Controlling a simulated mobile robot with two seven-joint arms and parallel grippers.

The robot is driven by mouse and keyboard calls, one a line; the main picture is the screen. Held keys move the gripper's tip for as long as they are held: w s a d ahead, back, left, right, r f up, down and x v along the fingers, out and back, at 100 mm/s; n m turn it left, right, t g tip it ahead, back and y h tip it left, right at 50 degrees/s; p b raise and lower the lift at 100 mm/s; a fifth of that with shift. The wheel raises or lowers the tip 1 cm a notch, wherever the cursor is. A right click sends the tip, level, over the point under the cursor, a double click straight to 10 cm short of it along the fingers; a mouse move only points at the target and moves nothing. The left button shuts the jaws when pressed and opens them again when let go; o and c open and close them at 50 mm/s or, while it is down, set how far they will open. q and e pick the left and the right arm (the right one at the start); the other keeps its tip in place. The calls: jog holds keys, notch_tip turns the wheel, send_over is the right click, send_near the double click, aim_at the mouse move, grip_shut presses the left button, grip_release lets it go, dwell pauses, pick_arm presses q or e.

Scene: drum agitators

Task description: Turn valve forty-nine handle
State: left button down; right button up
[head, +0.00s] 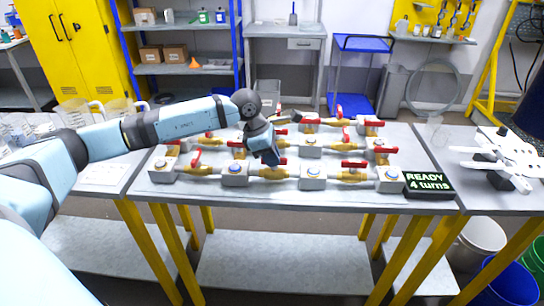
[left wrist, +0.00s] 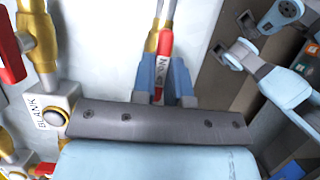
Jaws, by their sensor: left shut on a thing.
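Several brass valves with red handles (head: 355,163) stand in rows of grey blocks on the table. In the head view my left gripper (head: 270,160) points down at the front row, near the middle, and hides the handle there. In the left wrist view its two blue fingers (left wrist: 165,85) are shut on a red handle (left wrist: 164,50) with a white label. The label's lettering is partly hidden and I cannot read it surely as forty-nine. A block labelled BLANK (left wrist: 50,115) is beside the gripper. My right gripper is not in view.
A black sign (head: 429,185) reading "READY 4 turns" stands at the table's front right. A white frame-like object (head: 505,152) is on the table at right. Glass beakers (head: 75,112) stand at left. Neighbouring red handles and blocks are close around the gripper.

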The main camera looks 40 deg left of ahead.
pick_arm(q)
jog(key=c, duration=1.1)
grip_release()
jog(key=shift+c, duration=0.2)
jog(key=v, duration=1.4)
jog(key=shift+d, duration=0.2)
